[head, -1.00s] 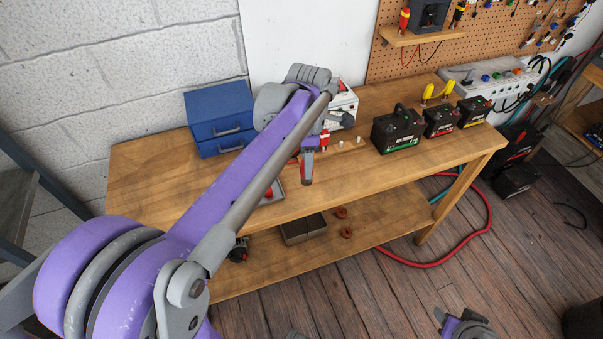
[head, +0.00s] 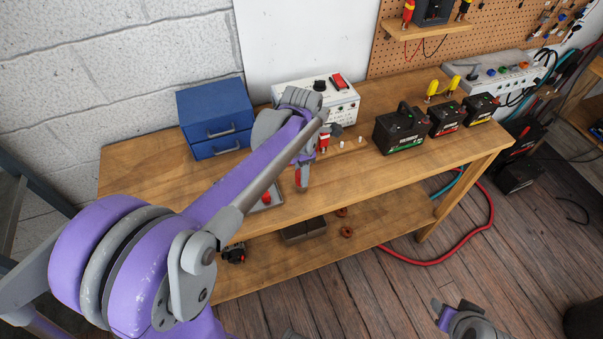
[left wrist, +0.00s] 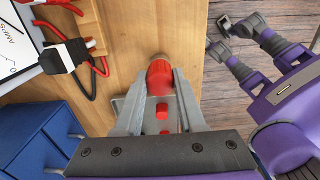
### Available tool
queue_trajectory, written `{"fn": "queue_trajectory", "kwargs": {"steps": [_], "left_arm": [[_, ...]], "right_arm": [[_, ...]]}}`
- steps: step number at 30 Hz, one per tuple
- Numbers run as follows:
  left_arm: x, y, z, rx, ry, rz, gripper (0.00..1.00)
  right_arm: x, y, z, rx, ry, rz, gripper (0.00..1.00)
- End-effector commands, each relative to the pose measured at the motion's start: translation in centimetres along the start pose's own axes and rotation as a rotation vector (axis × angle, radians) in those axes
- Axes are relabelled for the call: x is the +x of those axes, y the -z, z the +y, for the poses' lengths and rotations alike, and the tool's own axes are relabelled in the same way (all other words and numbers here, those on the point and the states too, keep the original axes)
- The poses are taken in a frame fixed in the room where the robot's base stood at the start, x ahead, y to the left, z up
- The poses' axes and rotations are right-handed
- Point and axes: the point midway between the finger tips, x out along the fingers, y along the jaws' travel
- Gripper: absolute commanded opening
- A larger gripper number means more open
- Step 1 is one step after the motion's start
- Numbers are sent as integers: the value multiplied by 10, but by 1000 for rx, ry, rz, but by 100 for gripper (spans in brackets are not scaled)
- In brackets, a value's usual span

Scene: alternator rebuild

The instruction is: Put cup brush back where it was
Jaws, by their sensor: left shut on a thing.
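The cup brush (left wrist: 160,78) is a red piece with a brownish end, seen between the two grey fingers of my left gripper (left wrist: 158,82) in the left wrist view. The left gripper is shut on it. In the head view the left gripper (head: 302,176) points down over the front part of the workbench, and a bit of red shows at its fingers. Much of the brush is hidden by the fingers. My right gripper (head: 456,312) is at the bottom of the head view, over the floor, with its fingers apart and nothing seen between them.
A grey tray (head: 278,201) with red parts lies on the wooden workbench (head: 140,170), partly behind my left arm. A blue drawer box (head: 215,110), a white tester (head: 345,103) and several black batteries (head: 398,132) stand along the back. The lower shelf holds a few parts.

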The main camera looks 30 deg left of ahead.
Motion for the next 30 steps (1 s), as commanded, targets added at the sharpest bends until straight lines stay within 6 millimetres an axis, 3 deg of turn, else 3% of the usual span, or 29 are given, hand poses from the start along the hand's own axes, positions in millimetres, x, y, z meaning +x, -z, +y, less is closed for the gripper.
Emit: {"fn": "queue_trajectory", "kwargs": {"steps": [12, 13, 17, 26, 30], "left_arm": [[9, 0, 0, 0, 0, 0, 0], [8, 0, 0, 0, 0, 0, 42], [8, 0, 0, 0, 0, 0, 66], [7, 0, 0, 0, 0, 0, 69], [-2, 0, 0, 0, -1, -1, 69]], "right_arm": [[2, -2, 0, 0, 0, -2, 50], [2, -2, 0, 0, 0, -2, 50], [2, -2, 0, 0, 0, -2, 50], [1, -1, 0, 0, 0, -1, 50], [-1, 1, 0, 0, 0, 1, 50]]}}
